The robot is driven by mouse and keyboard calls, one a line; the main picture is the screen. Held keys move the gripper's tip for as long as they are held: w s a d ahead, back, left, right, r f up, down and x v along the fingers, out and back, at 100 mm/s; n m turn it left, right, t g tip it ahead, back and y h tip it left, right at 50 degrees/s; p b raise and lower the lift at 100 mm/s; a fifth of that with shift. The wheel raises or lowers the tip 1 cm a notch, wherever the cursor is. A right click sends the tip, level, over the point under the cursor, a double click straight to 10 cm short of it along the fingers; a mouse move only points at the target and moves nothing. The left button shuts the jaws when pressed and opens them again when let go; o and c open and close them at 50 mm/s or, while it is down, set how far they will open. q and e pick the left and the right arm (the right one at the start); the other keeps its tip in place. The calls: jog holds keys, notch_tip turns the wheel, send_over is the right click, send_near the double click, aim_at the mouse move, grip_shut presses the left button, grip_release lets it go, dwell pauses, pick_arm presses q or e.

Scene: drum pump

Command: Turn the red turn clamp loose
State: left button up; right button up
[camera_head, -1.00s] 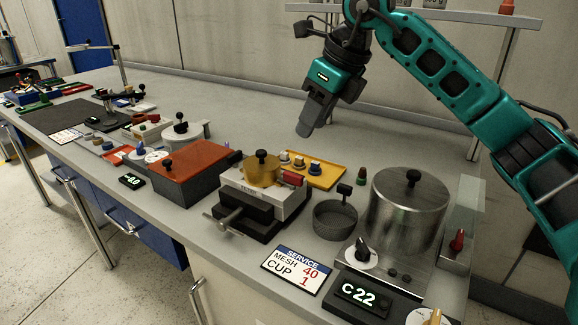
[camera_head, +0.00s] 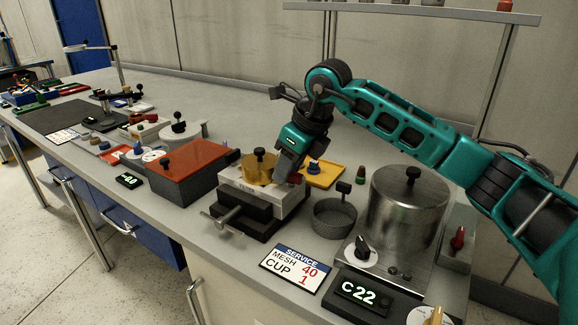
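The brass-coloured pump body (camera_head: 257,168) with a black knob sits on top of a pale block (camera_head: 236,184) held over a dark vise (camera_head: 250,212) with a T-handle. The red turn clamp at the right side of the brass body is covered by my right gripper and I cannot make it out. My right gripper (camera_head: 281,178) points down from the upper right, with its fingertips at the clamp's place. Its fingers look close together, but I cannot tell whether they hold the clamp. My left gripper is not in view.
A yellow tray (camera_head: 326,178) with knobs lies behind the gripper. A mesh cup (camera_head: 334,218) and a large steel pot (camera_head: 405,215) stand to the right. A red-topped box (camera_head: 190,165) is at left.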

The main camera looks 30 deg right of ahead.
grip_shut()
dwell(0.3)
